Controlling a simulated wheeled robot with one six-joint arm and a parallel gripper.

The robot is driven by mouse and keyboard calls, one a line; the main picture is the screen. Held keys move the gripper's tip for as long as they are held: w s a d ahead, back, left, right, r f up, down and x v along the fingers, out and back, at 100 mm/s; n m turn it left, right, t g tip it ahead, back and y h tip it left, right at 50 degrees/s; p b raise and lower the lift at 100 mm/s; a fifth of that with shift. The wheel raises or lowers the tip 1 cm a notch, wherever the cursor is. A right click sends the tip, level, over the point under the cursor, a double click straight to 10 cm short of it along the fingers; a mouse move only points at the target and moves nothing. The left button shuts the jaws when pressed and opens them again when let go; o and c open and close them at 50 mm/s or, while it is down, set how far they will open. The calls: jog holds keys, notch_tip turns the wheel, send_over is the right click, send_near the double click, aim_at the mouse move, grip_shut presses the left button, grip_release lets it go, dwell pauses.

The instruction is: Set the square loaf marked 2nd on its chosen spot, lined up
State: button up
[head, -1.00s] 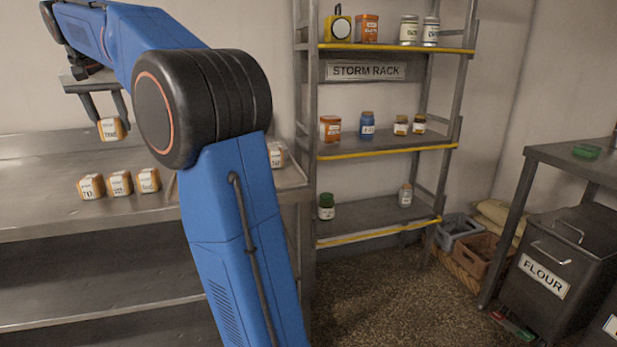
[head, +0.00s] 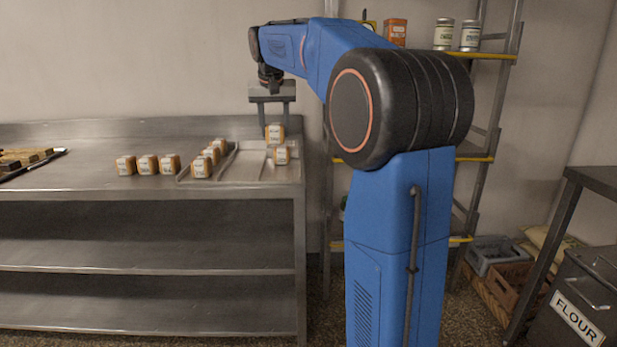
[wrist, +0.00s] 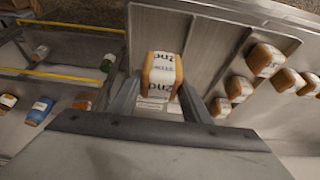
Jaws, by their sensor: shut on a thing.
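The square loaf marked 2nd (wrist: 162,76) is brown with a white label band, held between the fingers of my gripper (wrist: 160,92) in the wrist view. In the head view the held loaf (head: 275,133) hangs over the right part of a shallow metal tray (head: 245,173) on the counter. My gripper (head: 276,122) is shut on it from above.
Several loaves (head: 201,168) stand in the tray's left lane, beyond a raised divider. A row of loaves (head: 148,165) stands on the counter (head: 80,185) left of the tray. Dark trays of baked goods (head: 25,158) lie far left. A jar rack (head: 475,157) stands right of the counter.

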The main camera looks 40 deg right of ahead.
aim_at(280, 144)
jog(key=f, duration=0.3)
jog(key=d+f, duration=0.1)
jog(key=f, duration=0.1)
jog(key=shift+s+f, duration=0.15)
jog(key=shift+s, duration=0.25)
jog(key=shift+f, duration=2.4)
jog(key=shift+f, duration=0.1)
jog(key=o, duration=1)
jog(key=shift+o, duration=0.2)
jog(key=v, duration=1.1)
jog(key=shift+a, duration=0.15)
jog(key=shift+s+a+r, duration=0.1)
jog(key=shift+s+r, duration=0.05)
jog(key=shift+r, duration=0.4)
